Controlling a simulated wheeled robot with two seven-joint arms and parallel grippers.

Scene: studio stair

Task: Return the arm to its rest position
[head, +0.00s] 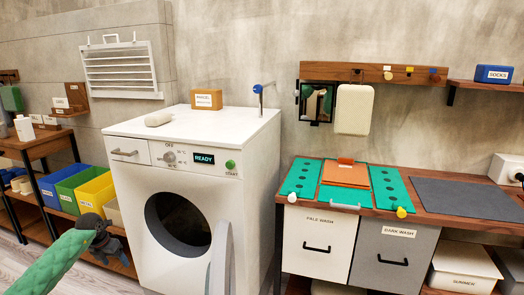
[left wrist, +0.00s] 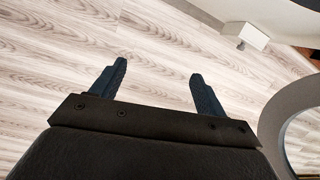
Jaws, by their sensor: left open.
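My left arm (head: 52,264), in a green sleeve, comes in from the lower left of the head view. Its dark left gripper (head: 107,244) is in front of the low shelf, to the left of the washing machine. In the left wrist view the two fingers of the left gripper (left wrist: 158,71) stand wide apart. My right gripper is in neither view.
The white washing machine (head: 245,135) has its door (head: 220,268) swung open toward me; a grey ring (left wrist: 272,125) shows close to the right of the left gripper. Colored bins (head: 95,191) sit on the left shelf. A counter with laundry bins (head: 320,245) stands at right.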

